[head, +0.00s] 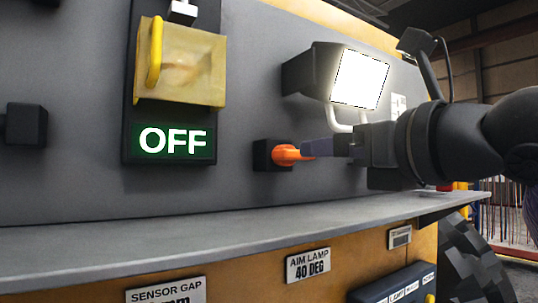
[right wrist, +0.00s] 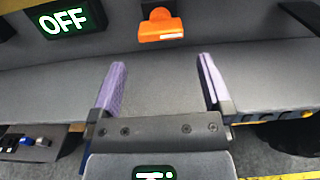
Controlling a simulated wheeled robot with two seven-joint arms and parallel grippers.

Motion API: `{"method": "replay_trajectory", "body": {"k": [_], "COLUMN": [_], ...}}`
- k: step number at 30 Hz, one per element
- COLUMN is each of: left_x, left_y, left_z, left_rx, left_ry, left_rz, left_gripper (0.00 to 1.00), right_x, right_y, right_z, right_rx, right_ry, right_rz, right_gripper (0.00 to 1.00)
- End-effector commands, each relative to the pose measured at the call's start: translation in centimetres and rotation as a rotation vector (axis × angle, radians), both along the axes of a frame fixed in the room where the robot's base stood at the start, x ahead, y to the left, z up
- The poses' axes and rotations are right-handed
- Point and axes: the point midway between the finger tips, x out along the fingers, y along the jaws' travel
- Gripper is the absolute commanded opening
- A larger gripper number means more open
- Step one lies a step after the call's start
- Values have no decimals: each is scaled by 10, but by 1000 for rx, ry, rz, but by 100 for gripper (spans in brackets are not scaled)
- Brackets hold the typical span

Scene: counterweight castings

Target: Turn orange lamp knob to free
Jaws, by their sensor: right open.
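The orange lamp knob (head: 284,154) sits on a dark square base on the grey panel, below the lit lamp (head: 360,80). In the right wrist view the knob (right wrist: 160,26) is centred ahead of the fingertips. My right gripper (head: 308,148) comes in from the right, its fingertips close to the knob in the head view. In the right wrist view the right gripper (right wrist: 163,66) is open, with nothing between its purple-grey fingers. Contact with the knob cannot be made out in the head view. My left gripper is not in view.
A grey shelf (head: 230,237) runs below the panel. A green OFF sign (head: 174,141) sits left of the knob, under a yellow plate with a handle (head: 155,52). A label reading AIM LAMP 40 DEG (head: 308,264) is below the shelf.

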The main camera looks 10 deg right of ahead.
Motion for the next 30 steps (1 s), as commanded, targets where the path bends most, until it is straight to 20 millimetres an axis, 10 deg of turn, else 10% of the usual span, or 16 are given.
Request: {"method": "replay_trajectory", "body": {"k": [12, 23, 30], "left_x": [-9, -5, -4], "left_y": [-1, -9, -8], "left_z": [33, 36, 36], "left_rx": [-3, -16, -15], "left_ry": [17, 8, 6], "left_rz": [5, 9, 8], "left_gripper": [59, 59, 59], "right_x": [78, 92, 92], "right_y": [29, 34, 33], "right_z": [4, -1, 0], "right_rx": [1, 0, 0], "right_ry": [1, 0, 0], "right_rz": [0, 0, 0], "right_gripper": [100, 100, 56]}}
